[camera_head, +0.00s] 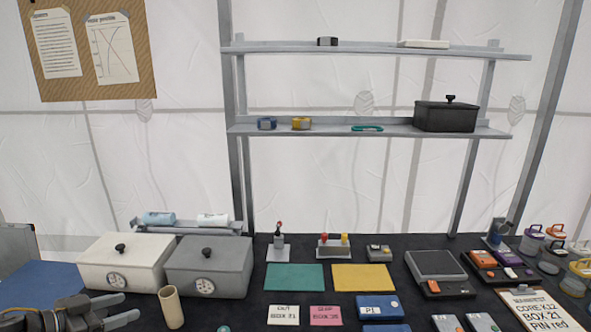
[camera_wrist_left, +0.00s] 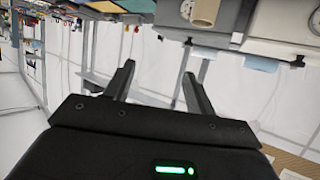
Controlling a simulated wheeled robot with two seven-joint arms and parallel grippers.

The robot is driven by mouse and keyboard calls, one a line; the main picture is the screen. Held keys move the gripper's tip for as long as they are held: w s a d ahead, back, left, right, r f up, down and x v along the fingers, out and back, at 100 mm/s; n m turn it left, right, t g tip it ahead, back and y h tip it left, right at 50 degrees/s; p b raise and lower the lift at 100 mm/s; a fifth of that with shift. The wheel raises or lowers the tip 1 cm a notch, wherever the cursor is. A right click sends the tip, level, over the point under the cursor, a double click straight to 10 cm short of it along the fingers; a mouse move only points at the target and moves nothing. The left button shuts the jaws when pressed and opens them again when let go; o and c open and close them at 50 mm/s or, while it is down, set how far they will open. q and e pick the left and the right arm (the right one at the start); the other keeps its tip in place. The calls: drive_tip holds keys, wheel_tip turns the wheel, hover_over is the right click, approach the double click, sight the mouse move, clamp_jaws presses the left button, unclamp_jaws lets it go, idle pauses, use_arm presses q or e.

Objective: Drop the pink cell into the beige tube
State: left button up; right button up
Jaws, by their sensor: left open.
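The beige tube (camera_head: 171,307) stands upright on the dark table in front of the white and grey boxes. It also shows at the top of the left wrist view (camera_wrist_left: 203,12). My left gripper (camera_head: 122,305) is at the lower left of the head view, just left of the tube and apart from it. Its two fingers are spread with nothing between them in the left wrist view (camera_wrist_left: 158,80). I cannot make out a pink cell in either view. My right gripper is not in view.
A white lidded box (camera_head: 125,262) and a grey lidded box (camera_head: 208,267) stand behind the tube. A rack behind them holds a light blue cylinder (camera_head: 159,218) and a white cylinder (camera_head: 213,220). Cards, including a pink one (camera_head: 326,316), lie right of the tube.

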use_arm(q)
drive_tip(key=s+d+f+n+y, duration=0.1)
drive_tip(key=s+d+f+y, duration=0.15)
drive_tip(key=f, duration=0.35)
drive_tip(key=s+d+f+n+g+y, duration=0.1)
drive_tip(key=s+d+f+y, duration=0.15)
drive_tip(key=f, duration=0.25)
drive_tip(key=s+d+f+n+y, duration=0.1)
drive_tip(key=s+d+f+y, duration=0.1)
drive_tip(key=s+d+f, duration=0.3)
drive_tip(key=s+d+f+n+g, duration=0.1)
drive_tip(key=s+d+f+g, duration=0.25)
drive_tip(key=s, duration=0.45)
drive_tip(key=s+d+f+g, duration=0.2)
drive_tip(key=s+f+g, duration=0.15)
drive_tip(key=s, duration=0.35)
wheel_tip(320, 180, down, 27)
drive_tip(key=s+g+b, duration=0.1)
drive_tip(key=b, duration=0.1)
drive_tip(key=s+a+f+g+b, duration=0.1)
drive_tip(key=s+a+f+b, duration=0.1)
drive_tip(key=s+f, duration=1.5)
wheel_tip(320, 180, down, 3)
drive_tip(key=shift+s+a+g+b, duration=0.15)
drive_tip(key=shift+a+g+b, duration=0.15)
drive_tip(key=shift+a, duration=0.15)
